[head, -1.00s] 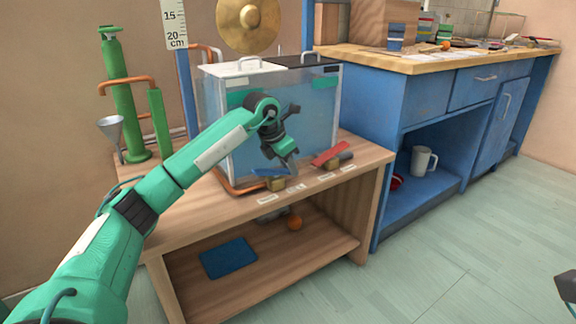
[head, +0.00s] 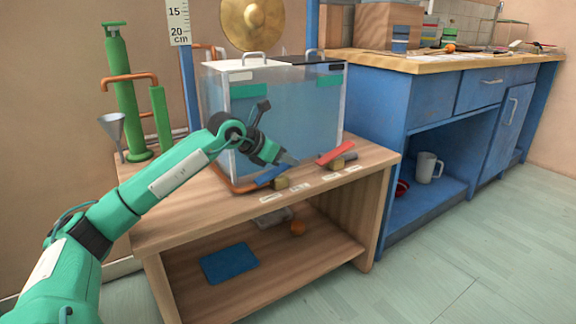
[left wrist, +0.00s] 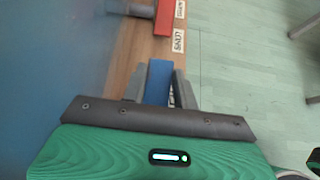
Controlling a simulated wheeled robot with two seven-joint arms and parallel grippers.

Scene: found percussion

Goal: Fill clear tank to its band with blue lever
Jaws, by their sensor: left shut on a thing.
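The clear tank (head: 300,122) stands on the wooden bench, with pale blue water behind its front wall; I cannot tell the exact water line. Green bands (head: 249,90) mark its front near the top. My left gripper (head: 288,159) is at the lever in the head view. In the left wrist view the blue lever (left wrist: 157,80) lies between its two fingers, which are shut on it. My right gripper is not seen clearly in either view.
A red lever (head: 336,153) sits right of the blue one, with small labels (head: 302,189) along the bench edge. A gauge post, brass disc (head: 253,24), green cylinder (head: 121,95) and funnel (head: 112,128) stand behind and left. A blue cabinet (head: 375,115) is at right.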

